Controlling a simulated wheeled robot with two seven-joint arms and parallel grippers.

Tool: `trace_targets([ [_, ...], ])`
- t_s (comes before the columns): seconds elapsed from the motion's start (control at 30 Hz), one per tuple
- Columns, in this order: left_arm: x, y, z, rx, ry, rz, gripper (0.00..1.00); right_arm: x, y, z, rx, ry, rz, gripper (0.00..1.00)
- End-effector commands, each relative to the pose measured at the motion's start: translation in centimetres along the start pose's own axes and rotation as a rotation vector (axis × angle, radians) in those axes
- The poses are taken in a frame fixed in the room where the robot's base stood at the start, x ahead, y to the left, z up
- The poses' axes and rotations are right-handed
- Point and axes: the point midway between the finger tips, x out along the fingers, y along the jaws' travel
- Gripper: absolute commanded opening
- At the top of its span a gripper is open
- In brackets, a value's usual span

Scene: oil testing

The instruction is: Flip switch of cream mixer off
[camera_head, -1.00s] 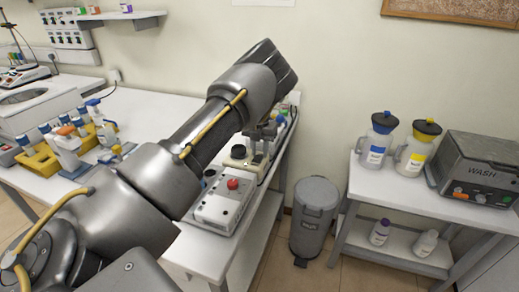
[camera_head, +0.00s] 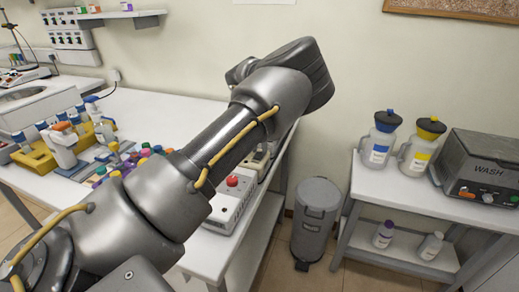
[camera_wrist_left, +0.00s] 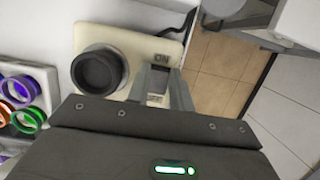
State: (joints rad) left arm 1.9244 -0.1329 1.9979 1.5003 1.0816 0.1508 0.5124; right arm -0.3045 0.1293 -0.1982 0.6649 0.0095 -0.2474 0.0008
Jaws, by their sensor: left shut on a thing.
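The cream mixer (camera_wrist_left: 100,32) shows in the left wrist view, with a round black cup holder (camera_wrist_left: 98,70) on top and an ON label beside its switch area. In the head view only a small part of the mixer (camera_head: 259,160) shows past my left arm. My left gripper (camera_wrist_left: 162,84) is at the mixer's right side in the wrist view, below the ON label. Its fingers are shut on the switch, which they largely hide. My right gripper is out of view.
A box with a red button (camera_head: 232,181) stands at the table edge, partly behind my arm. A rack with coloured rings (camera_wrist_left: 22,100) is left of the mixer. A grey bin (camera_head: 316,215) stands on the floor, and a side table (camera_head: 405,194) holds bottles and a wash unit.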

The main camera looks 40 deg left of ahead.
Motion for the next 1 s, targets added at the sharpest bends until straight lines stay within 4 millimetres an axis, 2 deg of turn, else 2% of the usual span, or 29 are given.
trace_targets([
  [0.1,0.0,0.0,0.0,0.0,0.001,-0.001,0.0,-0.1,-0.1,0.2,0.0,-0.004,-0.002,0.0],
  [0.13,0.0,0.0,0.0,0.0,0.001,-0.001,0.23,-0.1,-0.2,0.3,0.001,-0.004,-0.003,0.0],
  [0.3,0.0,0.0,0.0,0.0,0.001,-0.001,0.44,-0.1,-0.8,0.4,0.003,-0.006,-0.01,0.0],
  [0.57,-0.1,0.0,0.0,0.0,0.001,0.0,0.44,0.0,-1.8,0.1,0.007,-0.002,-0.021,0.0],
  [0.67,-0.6,0.0,0.1,0.0,0.0,0.0,0.44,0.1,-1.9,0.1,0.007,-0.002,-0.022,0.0],
  [0.83,-3.3,0.0,0.1,0.0,-0.003,0.001,0.44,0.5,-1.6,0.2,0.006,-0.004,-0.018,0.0],
  [1.0,-6.8,0.0,0.1,0.001,-0.002,0.001,0.44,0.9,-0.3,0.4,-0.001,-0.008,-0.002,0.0],
])
